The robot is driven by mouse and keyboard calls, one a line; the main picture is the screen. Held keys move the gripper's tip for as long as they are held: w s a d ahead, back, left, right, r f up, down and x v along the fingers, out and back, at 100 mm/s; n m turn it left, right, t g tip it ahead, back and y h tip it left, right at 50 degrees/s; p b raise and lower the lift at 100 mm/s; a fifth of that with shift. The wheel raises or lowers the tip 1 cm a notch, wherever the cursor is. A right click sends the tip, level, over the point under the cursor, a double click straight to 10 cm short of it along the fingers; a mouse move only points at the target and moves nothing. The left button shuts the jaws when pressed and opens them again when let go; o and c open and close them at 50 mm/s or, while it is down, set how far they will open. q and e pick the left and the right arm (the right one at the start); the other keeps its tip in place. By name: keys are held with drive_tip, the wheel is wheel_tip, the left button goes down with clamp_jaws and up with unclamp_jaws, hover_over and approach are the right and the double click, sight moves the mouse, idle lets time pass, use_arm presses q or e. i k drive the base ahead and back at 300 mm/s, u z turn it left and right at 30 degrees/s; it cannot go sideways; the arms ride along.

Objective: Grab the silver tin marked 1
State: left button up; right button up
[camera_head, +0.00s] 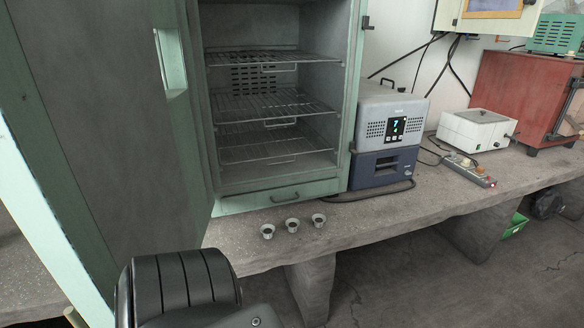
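Three small silver tins stand in a row near the front edge of the concrete bench: a left one (267,231), a middle one (292,225) and a right one (318,220). They stand upright just in front of the green cabinet. They look alike and are too small for me to read any number on them. Neither of my grippers shows in this view. A dark ribbed part at the bottom left looks like part of my own arm, and it is apart from the tins.
The green cabinet (275,198) stands open with empty wire shelves (270,103); its door (95,120) fills the left. A grey device (395,110) on a blue base, a power strip (469,169), a white box (475,130) and a red oven (515,90) stand right. Bench right of the tins is clear.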

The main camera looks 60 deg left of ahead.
sight(268, 230)
drive_tip(key=i, duration=2.3)
drive_tip(key=u, duration=2.15)
